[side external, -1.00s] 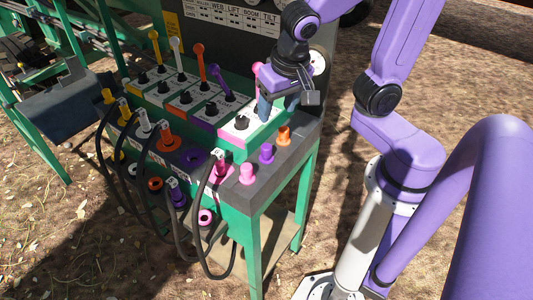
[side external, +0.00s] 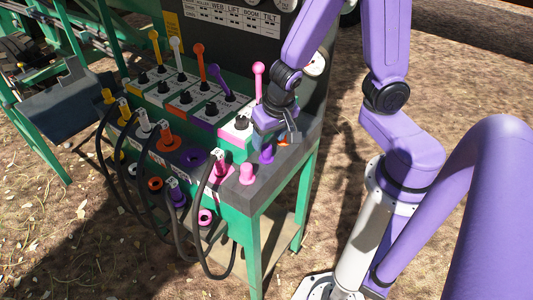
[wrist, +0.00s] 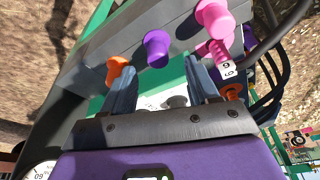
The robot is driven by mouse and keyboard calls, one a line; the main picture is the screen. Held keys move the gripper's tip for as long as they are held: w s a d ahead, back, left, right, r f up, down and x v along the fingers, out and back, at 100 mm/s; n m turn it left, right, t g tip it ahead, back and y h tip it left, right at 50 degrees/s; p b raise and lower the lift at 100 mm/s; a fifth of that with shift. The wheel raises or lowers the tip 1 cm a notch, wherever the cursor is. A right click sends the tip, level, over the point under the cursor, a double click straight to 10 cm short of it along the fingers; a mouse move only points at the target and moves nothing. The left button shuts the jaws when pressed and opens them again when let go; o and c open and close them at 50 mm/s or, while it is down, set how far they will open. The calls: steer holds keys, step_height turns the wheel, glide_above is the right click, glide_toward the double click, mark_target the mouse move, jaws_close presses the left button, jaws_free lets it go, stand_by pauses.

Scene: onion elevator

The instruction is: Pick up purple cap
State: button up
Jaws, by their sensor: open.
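The purple cap (side external: 267,153) stands on the grey ledge (side external: 243,194) at the right end of the green console, between the pink cap (side external: 247,174) and the orange cap. In the wrist view the purple cap (wrist: 157,47) lies ahead of the fingertips, within the span between them and not gripped. My gripper (side external: 279,128) is open and empty, low near the ledge and behind the purple cap in the side view. In the wrist view the gripper (wrist: 161,75) shows both fingers apart. The gripper partly hides the orange cap in the side view.
The orange cap (wrist: 116,69) is close to the left fingertip in the wrist view. The pink cap (wrist: 213,18) is to the right of the purple one. Levers (side external: 222,78) rise from the console, and black hoses (side external: 143,200) hang along its front.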

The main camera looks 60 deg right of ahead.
mark_target(267, 146)
steer(key=shift+d+x, duration=0.15)
steer(key=shift+x, duration=0.8)
steer(key=shift+d+x, duration=0.1)
steer(key=shift+x, duration=1.95)
jaws_close()
